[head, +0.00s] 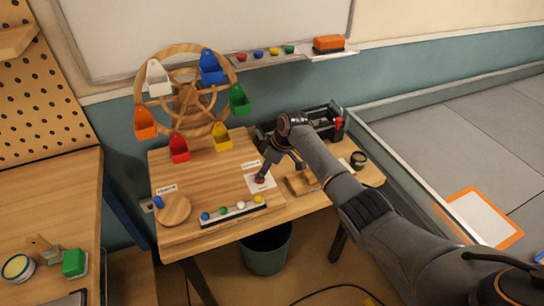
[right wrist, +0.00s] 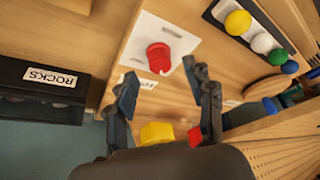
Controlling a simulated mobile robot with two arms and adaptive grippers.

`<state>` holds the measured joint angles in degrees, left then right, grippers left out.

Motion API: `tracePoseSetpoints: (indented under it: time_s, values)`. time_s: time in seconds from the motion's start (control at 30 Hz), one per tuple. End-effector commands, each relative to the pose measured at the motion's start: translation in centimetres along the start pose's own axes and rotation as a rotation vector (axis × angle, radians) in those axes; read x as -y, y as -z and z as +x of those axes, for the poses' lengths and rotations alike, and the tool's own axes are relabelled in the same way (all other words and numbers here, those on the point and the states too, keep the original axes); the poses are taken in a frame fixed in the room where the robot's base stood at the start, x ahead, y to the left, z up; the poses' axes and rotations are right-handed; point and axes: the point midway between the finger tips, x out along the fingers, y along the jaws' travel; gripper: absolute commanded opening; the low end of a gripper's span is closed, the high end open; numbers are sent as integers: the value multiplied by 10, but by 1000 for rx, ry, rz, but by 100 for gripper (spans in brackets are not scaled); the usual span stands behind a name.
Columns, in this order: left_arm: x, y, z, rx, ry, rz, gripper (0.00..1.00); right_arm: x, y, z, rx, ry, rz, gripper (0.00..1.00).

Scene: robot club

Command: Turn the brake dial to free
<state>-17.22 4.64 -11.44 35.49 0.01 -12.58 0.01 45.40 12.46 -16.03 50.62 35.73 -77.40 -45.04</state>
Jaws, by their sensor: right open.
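A red knob (right wrist: 158,57) stands on a white plate (right wrist: 178,36) on the wooden table; it looks like the brake dial, but its marks cannot be read. It also shows small in the head view (head: 260,179). A wooden disc (head: 174,208) with a blue peg (head: 158,202) sits on the table's left side. My right gripper (right wrist: 167,91) is open and empty, its fingers apart, close to the knob. The knob appears ahead of the fingertips, not between them. In the head view, the right gripper partly hides the area around the knob. My left gripper is out of view.
A wooden wheel (head: 187,95) with several coloured buckets stands at the table's back left. A strip with coloured balls (head: 233,211) lies along the front. A black tray labelled ROCKS (right wrist: 45,87) is at the side. A green bin (head: 265,250) stands below.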

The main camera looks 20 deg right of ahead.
Motion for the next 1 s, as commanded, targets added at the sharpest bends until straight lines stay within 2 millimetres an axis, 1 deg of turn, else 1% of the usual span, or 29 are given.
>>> tracePoseSetpoints:
  time_s: [0.03, 0.2, 0.3, 0.4, 0.6, 1.0]
  values:
    - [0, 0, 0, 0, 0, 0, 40, -2, 0, -12, -3, -5, 0, 53]
    - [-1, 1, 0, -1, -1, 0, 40, -1, 0, -48, -2, -3, -1, 53]
    - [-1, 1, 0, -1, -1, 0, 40, -1, 0, -65, -1, -3, 1, 53]
    - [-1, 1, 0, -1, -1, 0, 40, -1, 0, -77, -1, -1, 0, 53]
    - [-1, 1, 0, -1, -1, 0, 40, 0, 0, -86, 0, 1, 2, 53]
    - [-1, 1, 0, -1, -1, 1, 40, 0, 0, -86, 0, 1, 1, 53]
